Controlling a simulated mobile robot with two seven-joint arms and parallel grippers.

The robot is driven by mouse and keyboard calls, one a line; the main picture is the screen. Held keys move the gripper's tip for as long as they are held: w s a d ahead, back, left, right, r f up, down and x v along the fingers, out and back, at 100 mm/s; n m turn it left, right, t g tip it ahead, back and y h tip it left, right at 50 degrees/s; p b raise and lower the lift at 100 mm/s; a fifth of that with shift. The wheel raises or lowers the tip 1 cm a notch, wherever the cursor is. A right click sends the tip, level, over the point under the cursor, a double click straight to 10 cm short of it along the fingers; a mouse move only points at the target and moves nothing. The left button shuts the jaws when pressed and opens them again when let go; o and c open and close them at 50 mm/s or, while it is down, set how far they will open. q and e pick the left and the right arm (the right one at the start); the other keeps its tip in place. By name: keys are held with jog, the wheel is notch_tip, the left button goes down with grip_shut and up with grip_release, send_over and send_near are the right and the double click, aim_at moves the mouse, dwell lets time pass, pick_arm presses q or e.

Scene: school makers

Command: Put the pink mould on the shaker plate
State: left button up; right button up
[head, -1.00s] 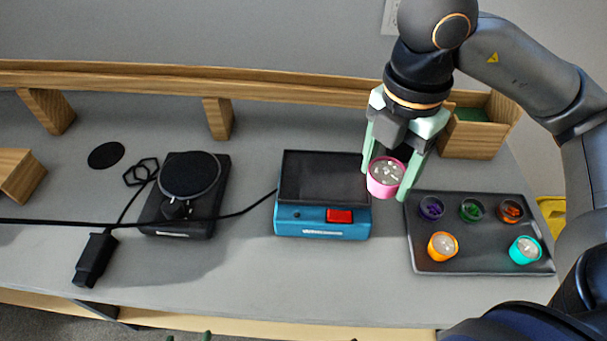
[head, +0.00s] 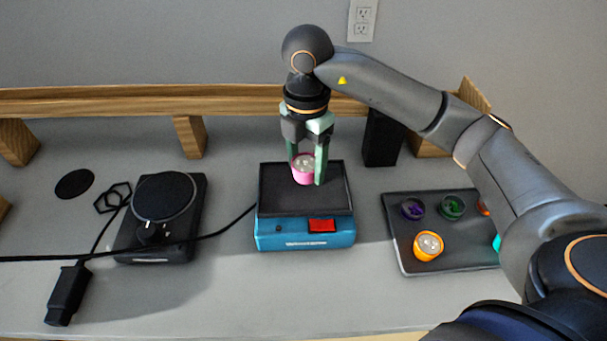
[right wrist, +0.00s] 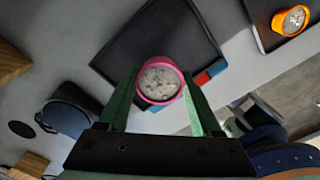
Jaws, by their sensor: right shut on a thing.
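The pink mould (head: 304,175), filled with a grey speckled material, is upright between the fingers of my right gripper (head: 307,168). The gripper is shut on it. The mould also shows in the right wrist view (right wrist: 160,81), between the two green fingers. In the head view it overlaps the black shaker plate (head: 277,197) on top of the blue shaker; I cannot tell for sure if it touches the plate. In the right wrist view the plate (right wrist: 118,62) lies beyond the mould. My left gripper is not in view.
The blue shaker has a red switch (head: 322,225) at its front. A dark tray (head: 458,255) with an orange mould (head: 428,245) and several cups stands at right. A black round-topped device (head: 163,197) stands at left, with a cable. A wooden rail (head: 120,102) runs behind.

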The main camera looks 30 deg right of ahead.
aim_at(303, 187)
jog(key=shift+w+f, duration=0.15)
jog(key=shift+f, duration=0.1)
jog(key=f, duration=0.3)
jog(key=shift+w+f, duration=0.15)
jog(key=shift+w, duration=0.05)
jog(key=shift+f, duration=0.1)
jog(key=shift+f, duration=0.1)
jog(key=o, duration=1.4)
jog(key=shift+f, duration=0.1)
